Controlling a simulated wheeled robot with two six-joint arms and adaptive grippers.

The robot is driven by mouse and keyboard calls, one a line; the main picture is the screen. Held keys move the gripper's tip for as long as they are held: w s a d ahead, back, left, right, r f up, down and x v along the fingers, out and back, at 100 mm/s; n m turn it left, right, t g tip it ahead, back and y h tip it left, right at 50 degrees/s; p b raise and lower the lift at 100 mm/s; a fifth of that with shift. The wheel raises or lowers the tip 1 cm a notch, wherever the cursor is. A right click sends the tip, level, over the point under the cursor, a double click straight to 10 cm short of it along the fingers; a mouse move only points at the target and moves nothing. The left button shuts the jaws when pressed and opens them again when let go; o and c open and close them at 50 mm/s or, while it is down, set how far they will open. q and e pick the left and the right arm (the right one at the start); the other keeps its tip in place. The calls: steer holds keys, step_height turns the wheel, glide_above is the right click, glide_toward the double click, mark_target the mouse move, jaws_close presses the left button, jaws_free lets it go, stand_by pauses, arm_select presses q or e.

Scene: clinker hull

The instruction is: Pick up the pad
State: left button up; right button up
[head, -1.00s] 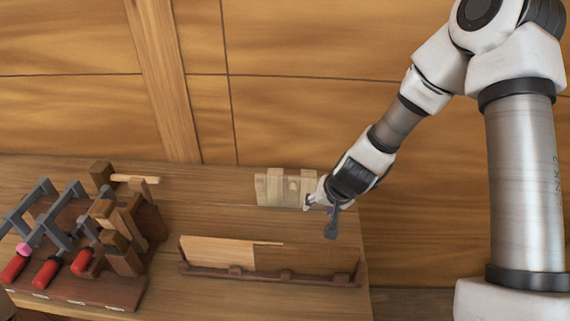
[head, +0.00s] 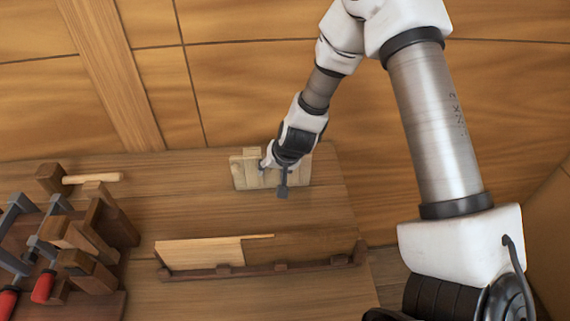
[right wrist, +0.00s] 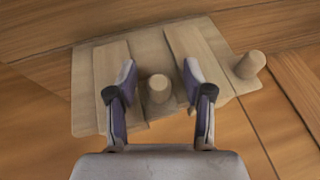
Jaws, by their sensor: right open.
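A pale wooden board (right wrist: 85,115) with two raised slats (right wrist: 190,55) and two short round wooden pieces lies at the back of the bench; it also shows in the head view (head: 238,174). No part is plainly marked as the pad; I cannot tell which part it is. My right gripper (right wrist: 160,75) is open over the board, and it also shows in the head view (head: 273,175). Its fingers stand on either side of one round piece (right wrist: 158,88), apart from it. The second round piece (right wrist: 249,65) is at the board's right end. My left gripper is not in view.
A long wooden rack (head: 215,272) holding a light plank (head: 200,252) stands in front of the board. Clamps with red handles (head: 42,286) and brown blocks (head: 92,270) crowd the left. The bench (head: 180,205) is clear between them. A panelled wall (head: 240,90) rises behind.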

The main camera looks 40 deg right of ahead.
steer(key=shift+s+r, duration=0.3)
steer(key=shift+s, duration=0.1)
jaws_close()
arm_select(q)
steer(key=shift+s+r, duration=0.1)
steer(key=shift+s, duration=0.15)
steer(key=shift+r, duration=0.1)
